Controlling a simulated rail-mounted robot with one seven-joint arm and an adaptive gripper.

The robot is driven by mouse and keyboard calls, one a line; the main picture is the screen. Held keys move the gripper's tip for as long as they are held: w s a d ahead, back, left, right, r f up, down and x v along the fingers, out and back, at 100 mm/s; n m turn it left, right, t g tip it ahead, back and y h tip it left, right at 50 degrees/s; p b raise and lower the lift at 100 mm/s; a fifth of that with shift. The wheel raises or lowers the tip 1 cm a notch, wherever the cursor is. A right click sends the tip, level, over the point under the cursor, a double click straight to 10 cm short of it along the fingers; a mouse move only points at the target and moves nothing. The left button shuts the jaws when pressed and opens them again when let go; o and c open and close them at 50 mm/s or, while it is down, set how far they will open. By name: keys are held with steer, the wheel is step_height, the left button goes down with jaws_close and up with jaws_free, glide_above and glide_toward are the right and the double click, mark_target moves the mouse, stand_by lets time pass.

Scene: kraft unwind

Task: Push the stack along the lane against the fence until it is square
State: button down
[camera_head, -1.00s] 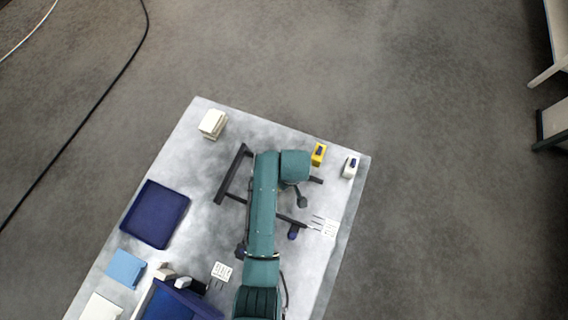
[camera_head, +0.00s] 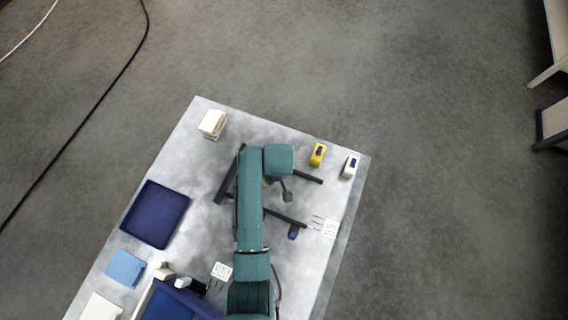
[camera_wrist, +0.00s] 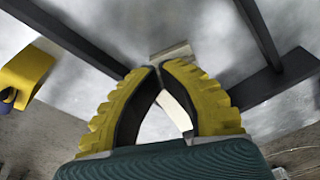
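My gripper (camera_wrist: 158,68) points down between dark bars in the wrist view, its yellow ribbed fingers drawn together at the tips. A pale, flat-edged piece (camera_wrist: 172,50) shows just past the tips, and more pale surface shows between the fingers; I cannot tell if this is the stack or if the tips touch it. Dark fence bars show at the left (camera_wrist: 62,38), the right (camera_wrist: 262,35) and lower right (camera_wrist: 272,84). In the head view my arm hides the gripper and the middle of the bar frame (camera_head: 229,176). A cream stack-like block (camera_head: 212,124) stands apart at the far left corner.
A yellow block (camera_head: 317,154) and a white one (camera_head: 350,167) stand right of the frame. A blue tray (camera_head: 155,214), a light blue pad (camera_head: 126,268) and a dark blue bin (camera_head: 170,303) lie left. The table (camera_head: 185,160) is clear between tray and cream block.

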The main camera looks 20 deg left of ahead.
steer(key=shift+w+a, duration=0.2)
steer(key=shift+a, duration=1.35)
stand_by(1.3)
steer(key=shift+s+d+p, duration=0.1)
steer(key=shift+d+p, duration=0.7)
steer(key=shift+d, duration=0.15)
step_height(320, 180, up, 9)
steer(key=p, duration=0.9)
